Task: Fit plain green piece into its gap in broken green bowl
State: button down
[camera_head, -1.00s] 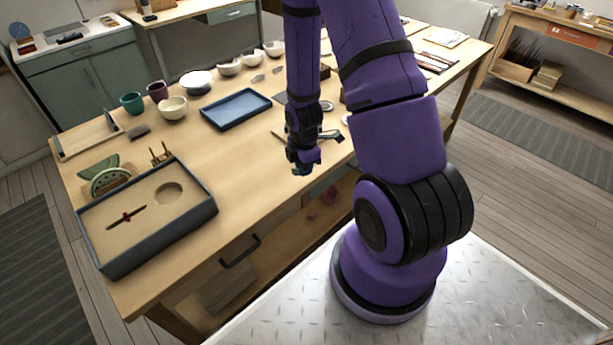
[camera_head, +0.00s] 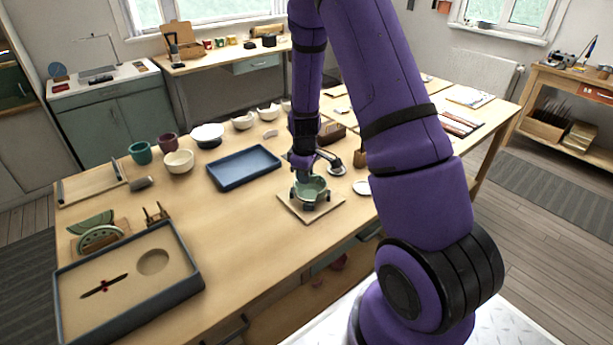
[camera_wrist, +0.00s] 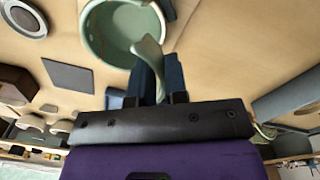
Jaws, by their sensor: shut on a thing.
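The broken green bowl (camera_head: 318,188) stands upright on a light square board (camera_head: 290,209) on the workbench. In the wrist view the bowl (camera_wrist: 97,38) shows from above, with its open mouth toward the camera. My gripper (camera_head: 303,182) is over the bowl; it also shows in the wrist view (camera_wrist: 158,78). Its fingers are shut on the plain green piece (camera_wrist: 150,55), a curved pale-green shard. The piece overlaps the bowl's rim at the lower right in the wrist view. I cannot tell whether it touches the bowl or sits in the gap, as the fingers hide its lower part.
A blue tray (camera_head: 243,180) lies left of the bowl. A dark-edged case (camera_head: 130,303) is at the front left. Cups and pale bowls, including a cream bowl (camera_head: 178,162), line the back. Bench between case and board is clear.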

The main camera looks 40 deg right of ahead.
aim_at(305, 199)
jog(key=shift+f, duration=2.95)
jog(key=shift+f, duration=0.65)
dwell(2.9)
jog(key=c, duration=0.6)
grip_release()
jog(key=shift+r, duration=0.1)
